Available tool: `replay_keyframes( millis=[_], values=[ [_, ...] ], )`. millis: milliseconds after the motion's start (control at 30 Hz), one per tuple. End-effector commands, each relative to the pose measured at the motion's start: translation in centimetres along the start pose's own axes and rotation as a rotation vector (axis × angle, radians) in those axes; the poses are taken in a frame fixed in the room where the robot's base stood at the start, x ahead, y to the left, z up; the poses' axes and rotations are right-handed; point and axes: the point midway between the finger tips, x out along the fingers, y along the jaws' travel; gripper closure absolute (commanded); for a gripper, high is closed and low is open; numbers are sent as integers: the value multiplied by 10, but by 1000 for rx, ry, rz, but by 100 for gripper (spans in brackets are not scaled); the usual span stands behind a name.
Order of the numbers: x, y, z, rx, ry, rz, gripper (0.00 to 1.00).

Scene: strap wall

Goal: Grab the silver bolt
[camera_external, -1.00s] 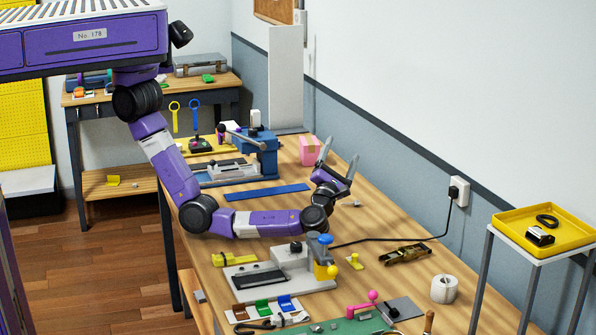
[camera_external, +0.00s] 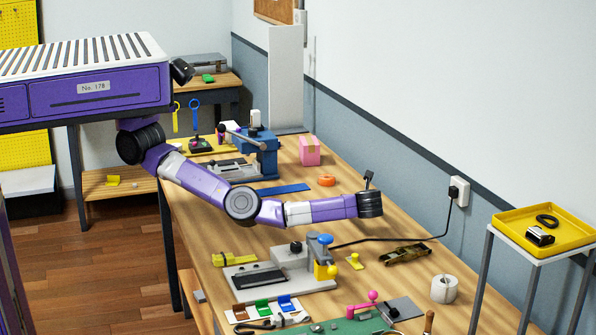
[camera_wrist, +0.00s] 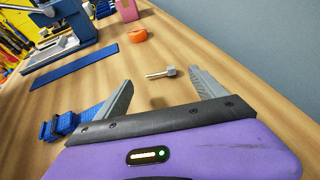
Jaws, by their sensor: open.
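The silver bolt (camera_wrist: 160,73) lies on its side on the wooden bench in the wrist view, its hex head to the right and its shank to the left. My gripper (camera_wrist: 161,78) is open, with one grey finger on each side of the picture. The bolt shows in the gap between the fingertips, a little beyond them, and nothing is between the fingers. In the external view my gripper (camera_external: 369,180) is at the far end of the arm over the bench, mostly hidden by my wrist. I cannot make out the bolt there.
An orange ring (camera_wrist: 138,35), a blue strip (camera_wrist: 75,65) and a pink box (camera_wrist: 127,11) lie farther back. A blue ribbed item (camera_wrist: 60,124) is by the left finger. A wall (camera_external: 440,110) bounds the right side. A grey fixture (camera_external: 290,268) stands in front of the arm.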

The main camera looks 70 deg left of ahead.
Motion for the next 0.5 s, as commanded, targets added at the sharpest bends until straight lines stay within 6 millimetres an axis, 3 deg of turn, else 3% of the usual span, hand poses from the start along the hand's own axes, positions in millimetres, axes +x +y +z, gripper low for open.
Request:
replay_keyframes(
  millis=[233, 500],
  values=[
    [21, 1, -1, 0, -2, 0, 20],
    [57, 2, -3, 1, -3, -1, 20]
  ],
)
